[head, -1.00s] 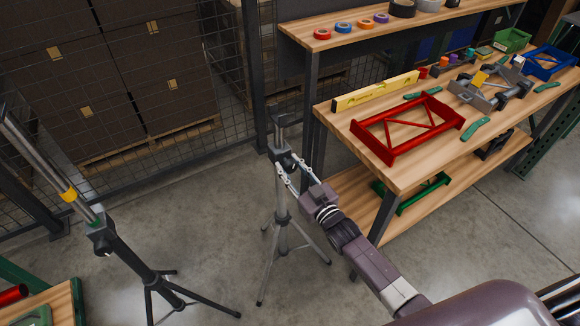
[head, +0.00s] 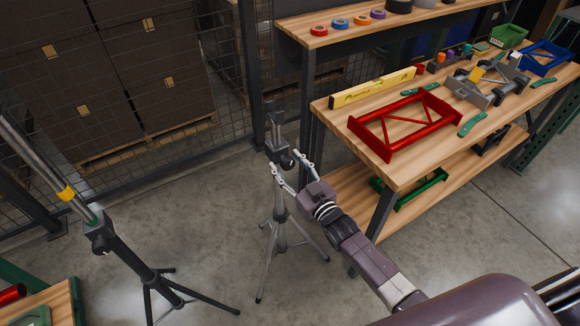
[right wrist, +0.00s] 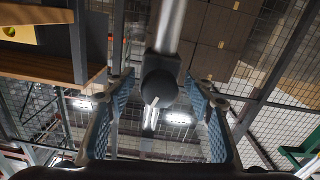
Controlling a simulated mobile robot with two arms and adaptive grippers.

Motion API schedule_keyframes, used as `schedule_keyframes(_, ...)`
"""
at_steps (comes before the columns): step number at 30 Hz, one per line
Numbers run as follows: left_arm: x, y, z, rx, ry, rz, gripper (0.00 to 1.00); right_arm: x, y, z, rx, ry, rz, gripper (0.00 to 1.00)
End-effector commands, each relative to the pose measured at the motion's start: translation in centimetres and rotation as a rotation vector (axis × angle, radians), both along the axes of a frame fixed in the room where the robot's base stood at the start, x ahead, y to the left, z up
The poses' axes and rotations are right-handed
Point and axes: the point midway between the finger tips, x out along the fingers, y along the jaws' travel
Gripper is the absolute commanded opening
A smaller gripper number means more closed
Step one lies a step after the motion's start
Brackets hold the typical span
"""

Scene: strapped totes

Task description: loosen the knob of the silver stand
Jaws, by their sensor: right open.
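The silver stand (head: 281,231) stands upright on its tripod legs on the floor, left of the workbench, in the head view. Its dark round knob (head: 287,161) sits on the collar near the top and faces my right arm. My right gripper (head: 285,161) is open, with one fingertip on each side of the knob. In the right wrist view the knob (right wrist: 157,88) lies between the two spread fingers (right wrist: 158,97), with a visible gap on both sides. It carries a pale mark. My left gripper is out of view.
A dark stand (head: 125,255) with a yellow band stands at the left. The workbench (head: 400,178) at the right holds a red frame (head: 402,150), a yellow level (head: 373,88) and other parts. A mesh fence (head: 200,130) runs behind. Floor between the stands is clear.

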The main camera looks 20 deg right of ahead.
Motion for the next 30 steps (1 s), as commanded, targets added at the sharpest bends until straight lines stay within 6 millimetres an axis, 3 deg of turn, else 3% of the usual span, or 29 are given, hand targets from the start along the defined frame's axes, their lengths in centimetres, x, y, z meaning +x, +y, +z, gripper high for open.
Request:
schedule_keyframes(5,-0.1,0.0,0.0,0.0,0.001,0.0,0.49,-1.2,-0.3,-0.1,0.0,0.001,0.0,0.49)
schedule_keyframes(21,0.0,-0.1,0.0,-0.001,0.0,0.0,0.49,-10.2,-2.5,-0.1,-0.001,0.003,0.0,0.49)
schedule_keyframes(30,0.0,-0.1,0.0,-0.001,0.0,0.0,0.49,-11.7,-2.8,0.0,0.0,0.001,0.0,0.49)
